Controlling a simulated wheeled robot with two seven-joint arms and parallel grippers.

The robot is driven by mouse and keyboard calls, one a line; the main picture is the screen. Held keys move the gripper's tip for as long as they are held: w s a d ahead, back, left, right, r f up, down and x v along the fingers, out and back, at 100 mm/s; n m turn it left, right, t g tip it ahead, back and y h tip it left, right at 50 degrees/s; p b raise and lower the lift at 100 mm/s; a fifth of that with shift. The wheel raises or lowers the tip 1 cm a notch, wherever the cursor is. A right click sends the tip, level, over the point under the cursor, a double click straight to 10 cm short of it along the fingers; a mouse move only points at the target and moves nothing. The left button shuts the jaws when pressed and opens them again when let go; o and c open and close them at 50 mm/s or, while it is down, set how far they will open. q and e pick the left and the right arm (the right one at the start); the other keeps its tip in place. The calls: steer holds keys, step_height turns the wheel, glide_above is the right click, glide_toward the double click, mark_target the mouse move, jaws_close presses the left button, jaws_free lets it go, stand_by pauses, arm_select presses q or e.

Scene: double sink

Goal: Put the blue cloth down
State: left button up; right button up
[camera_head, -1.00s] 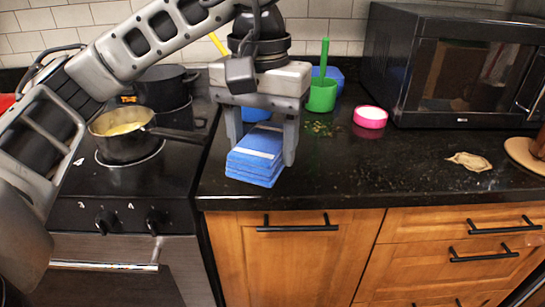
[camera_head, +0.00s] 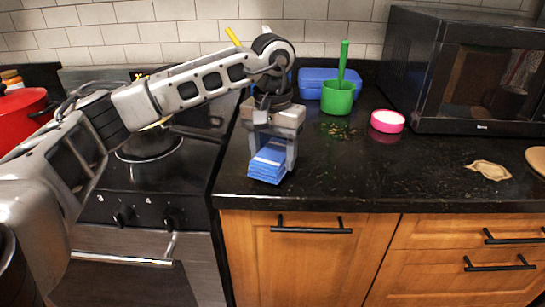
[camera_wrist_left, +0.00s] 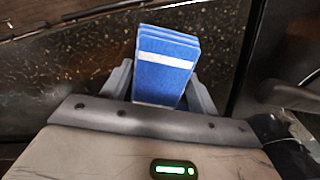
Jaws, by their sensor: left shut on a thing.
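The folded blue cloth (camera_head: 268,164) with a white stripe is between the fingers of my left gripper (camera_head: 271,160), at the left end of the black counter near its front edge. In the left wrist view the layered cloth (camera_wrist_left: 165,75) sits between both fingers of the left gripper (camera_wrist_left: 163,88), which is shut on it. Whether the underside of the cloth touches the counter is hard to tell. My right gripper is not in view.
The black counter (camera_head: 340,185) is clear to the right of the cloth. A green cup (camera_head: 338,98), a blue box (camera_head: 315,83) and a pink dish (camera_head: 387,121) stand behind. A microwave (camera_head: 465,75) is at right. The stove (camera_head: 140,195) and red pot (camera_head: 22,115) are at left.

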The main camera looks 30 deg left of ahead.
arm_select(q)
steer(key=shift+f, duration=0.75)
steer(key=shift+f, duration=0.2)
steer(key=o, duration=0.9)
steer(key=shift+r, duration=0.15)
